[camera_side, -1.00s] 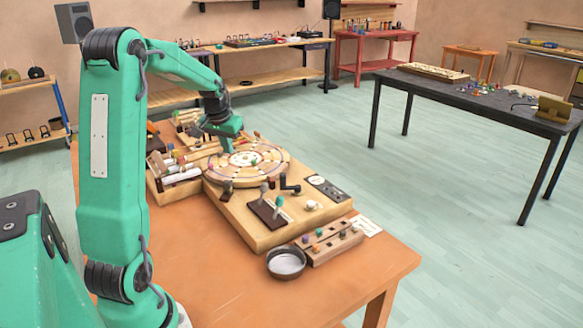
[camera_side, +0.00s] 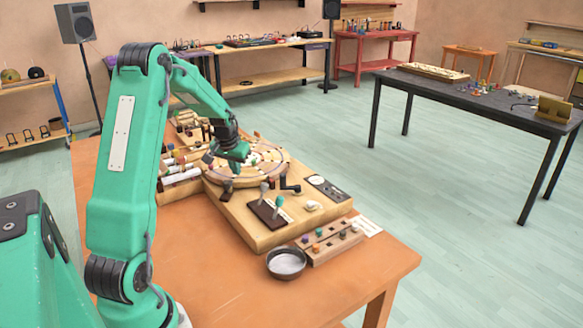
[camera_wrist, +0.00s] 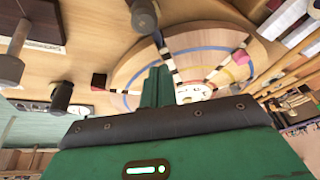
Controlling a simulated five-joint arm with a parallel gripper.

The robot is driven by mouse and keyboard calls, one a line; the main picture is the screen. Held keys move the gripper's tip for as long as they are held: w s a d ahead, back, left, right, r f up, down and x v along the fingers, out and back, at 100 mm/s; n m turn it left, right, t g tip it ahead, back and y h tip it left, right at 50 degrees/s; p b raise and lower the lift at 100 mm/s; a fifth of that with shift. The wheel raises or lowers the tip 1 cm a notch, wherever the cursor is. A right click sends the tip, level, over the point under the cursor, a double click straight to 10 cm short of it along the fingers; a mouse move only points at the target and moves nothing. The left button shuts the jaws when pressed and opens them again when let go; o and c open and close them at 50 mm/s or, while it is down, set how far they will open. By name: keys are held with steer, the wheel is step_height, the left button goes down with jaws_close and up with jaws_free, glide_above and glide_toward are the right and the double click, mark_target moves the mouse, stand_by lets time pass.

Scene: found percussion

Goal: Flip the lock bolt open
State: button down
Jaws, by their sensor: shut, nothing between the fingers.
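My gripper (camera_side: 238,160) is over the near part of the round wooden wheel (camera_side: 279,166) in the side view. Its green fingers (camera_wrist: 157,85) are together with nothing between them in the wrist view, pointing at the wheel (camera_wrist: 190,42). A small dark upright piece (camera_side: 227,190) stands at the wheel's near rim. In the wrist view, a grey rounded knob (camera_wrist: 143,15) sits by the rim, above and left of the fingertips and apart from them. I cannot tell for sure which part is the lock bolt, or its position.
A metal bowl (camera_side: 286,263) and a block with coloured pegs (camera_side: 330,243) are at the front. The orange tabletop (camera_side: 200,250) is clear at front left.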

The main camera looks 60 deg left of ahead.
mark_target(227, 182)
steer(key=shift+f, duration=0.25)
steer(key=shift+s+d, duration=0.55)
steer(key=shift+s, duration=0.25)
steer(key=shift+s+d, duration=0.5)
steer(key=shift+s, duration=0.3)
steer(key=shift+s+d, duration=0.8)
steer(key=shift+d, duration=0.1)
steer(key=shift+s+d, duration=0.1)
steer(key=shift+s, duration=0.05)
steer(key=shift+f, duration=0.1)
